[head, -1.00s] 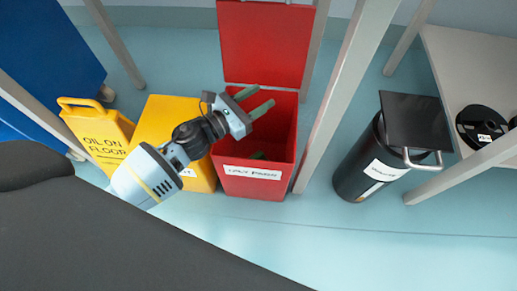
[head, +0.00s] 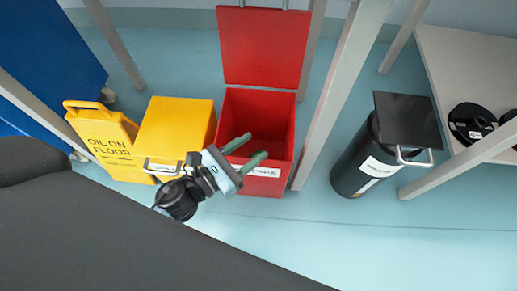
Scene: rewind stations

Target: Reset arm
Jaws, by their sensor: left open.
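My left gripper (head: 247,152) is open, with its two greenish fingers apart and nothing seen between them. It is in front of and over the near part of the red bin (head: 226,105). The red bin's lid (head: 262,48) stands open at the back. The bin has a white label on its front, partly hidden by my gripper. The part of the bin's inside that shows looks empty, but its near floor is covered by my fingers. My right gripper is not in view.
A yellow bin (head: 180,122) stands left of the red one, beside a yellow "oil on floor" sign (head: 98,138). A table leg (head: 340,90) rises right of the red bin. A black lidded bin (head: 352,172) and a shelf with black spools (head: 470,122) are farther right.

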